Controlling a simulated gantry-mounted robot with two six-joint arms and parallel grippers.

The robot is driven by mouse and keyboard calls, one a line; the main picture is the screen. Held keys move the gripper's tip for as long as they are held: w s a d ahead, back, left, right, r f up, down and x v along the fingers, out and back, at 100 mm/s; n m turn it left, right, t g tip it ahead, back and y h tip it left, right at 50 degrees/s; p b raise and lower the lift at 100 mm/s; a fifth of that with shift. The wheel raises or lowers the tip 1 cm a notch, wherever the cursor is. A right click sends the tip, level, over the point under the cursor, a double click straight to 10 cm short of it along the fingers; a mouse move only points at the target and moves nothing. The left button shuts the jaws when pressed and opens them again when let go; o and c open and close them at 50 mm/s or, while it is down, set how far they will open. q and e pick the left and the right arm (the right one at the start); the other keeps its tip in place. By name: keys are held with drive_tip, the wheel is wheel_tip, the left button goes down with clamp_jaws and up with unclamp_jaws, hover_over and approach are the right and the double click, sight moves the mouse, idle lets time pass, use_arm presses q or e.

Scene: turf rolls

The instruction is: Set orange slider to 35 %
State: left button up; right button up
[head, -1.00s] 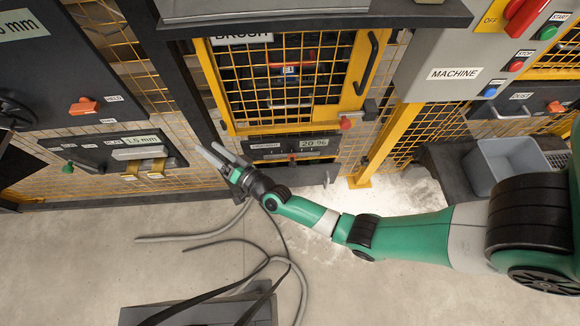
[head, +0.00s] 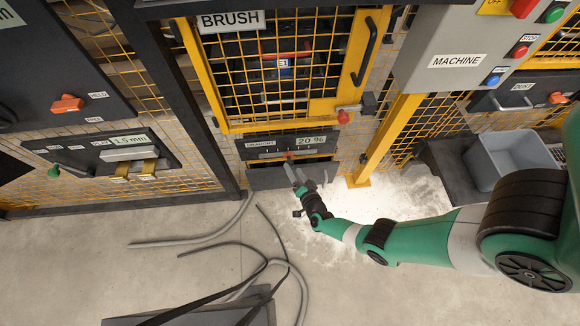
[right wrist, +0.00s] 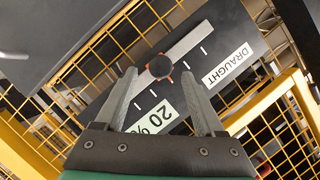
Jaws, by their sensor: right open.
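The orange slider (head: 287,154) sits on the dark DRAUGHT panel (head: 256,152) below the BRUSH cage door. My right gripper (head: 290,168) is open and empty, just below the slider. In the right wrist view the knob lies between the two fingertips (right wrist: 159,76); I cannot tell whether they reach around it. My left gripper is not in view.
A yellow cage door (head: 224,105) stands above the panel, with a red knob (head: 343,117) at its lower right. A yellow post (head: 387,140) and a grey bin (head: 515,160) are to the right. Hoses (head: 190,240) lie on the floor at left.

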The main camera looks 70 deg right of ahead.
sight(291, 166)
drive_tip(key=b+x, duration=0.1)
drive_tip(key=x, duration=0.2)
drive_tip(key=shift+w+d+f+b, duration=0.15)
drive_tip(key=shift+f+b, duration=0.1)
drive_tip(key=shift+b, duration=0.05)
drive_tip(key=shift+w+d, duration=0.45)
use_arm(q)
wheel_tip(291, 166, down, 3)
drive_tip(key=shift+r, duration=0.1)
use_arm(e)
drive_tip(key=shift+c, duration=0.3)
clamp_jaws()
drive_tip(key=shift+s, duration=0.15)
